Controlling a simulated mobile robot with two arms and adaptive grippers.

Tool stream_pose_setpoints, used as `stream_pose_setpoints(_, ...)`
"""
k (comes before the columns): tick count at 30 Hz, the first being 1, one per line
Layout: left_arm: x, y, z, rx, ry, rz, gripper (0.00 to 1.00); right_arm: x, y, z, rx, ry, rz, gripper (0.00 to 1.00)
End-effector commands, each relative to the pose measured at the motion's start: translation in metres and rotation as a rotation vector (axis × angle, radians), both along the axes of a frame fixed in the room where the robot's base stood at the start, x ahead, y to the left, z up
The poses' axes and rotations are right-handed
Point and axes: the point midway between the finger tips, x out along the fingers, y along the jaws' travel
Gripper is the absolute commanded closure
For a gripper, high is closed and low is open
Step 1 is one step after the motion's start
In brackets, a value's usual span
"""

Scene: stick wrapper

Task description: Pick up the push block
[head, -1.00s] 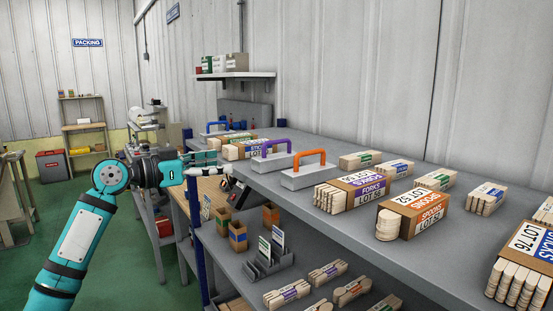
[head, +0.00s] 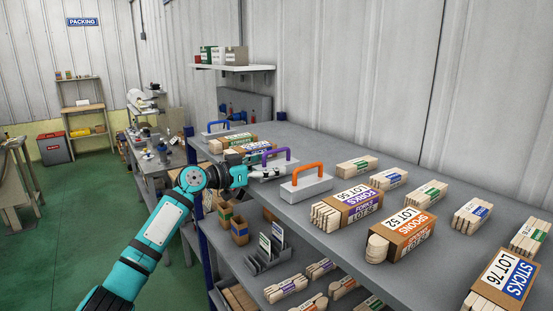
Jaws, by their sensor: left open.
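Three grey push blocks with arched handles stand on the upper shelf. The orange-handled block (head: 306,188) is nearest and fully visible. The purple-handled block (head: 277,153) is behind it, its grey body largely hidden by my left gripper. The blue-handled block (head: 219,127) is farther back. My left gripper (head: 279,172) comes in from the left over the shelf's front edge, fingers pointing right. It overlaps the purple-handled block and is just left of the orange-handled one. It is open and holds nothing; whether it touches a block cannot be told. My right gripper is out of view.
Boxes of wooden forks (head: 346,207), spoons (head: 400,237) and sticks (head: 505,280) stand on the upper shelf (head: 330,250), with loose bundles behind. The lower shelf holds a grey card rack (head: 268,258) and bundles. A corrugated wall bounds the back.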

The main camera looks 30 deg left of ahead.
Motion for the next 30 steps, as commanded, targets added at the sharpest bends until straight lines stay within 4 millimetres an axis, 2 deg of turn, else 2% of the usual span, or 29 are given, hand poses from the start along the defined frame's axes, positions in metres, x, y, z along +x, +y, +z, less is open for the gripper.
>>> stream_pose_setpoints(1,0.0041,-0.0016,0.0019,-0.003,0.001,0.000,0.30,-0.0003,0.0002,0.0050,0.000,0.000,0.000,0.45)
stream_pose_setpoints(9,0.0069,-0.0028,-0.0016,0.001,0.001,0.001,0.30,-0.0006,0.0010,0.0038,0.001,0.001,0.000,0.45)
stream_pose_setpoints(25,0.0066,-0.0027,-0.0015,0.000,0.001,0.000,0.98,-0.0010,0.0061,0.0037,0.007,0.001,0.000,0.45)
stream_pose_setpoints(30,0.0063,-0.0023,0.0016,-0.001,-0.005,0.002,1.00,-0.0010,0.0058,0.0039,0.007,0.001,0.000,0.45)
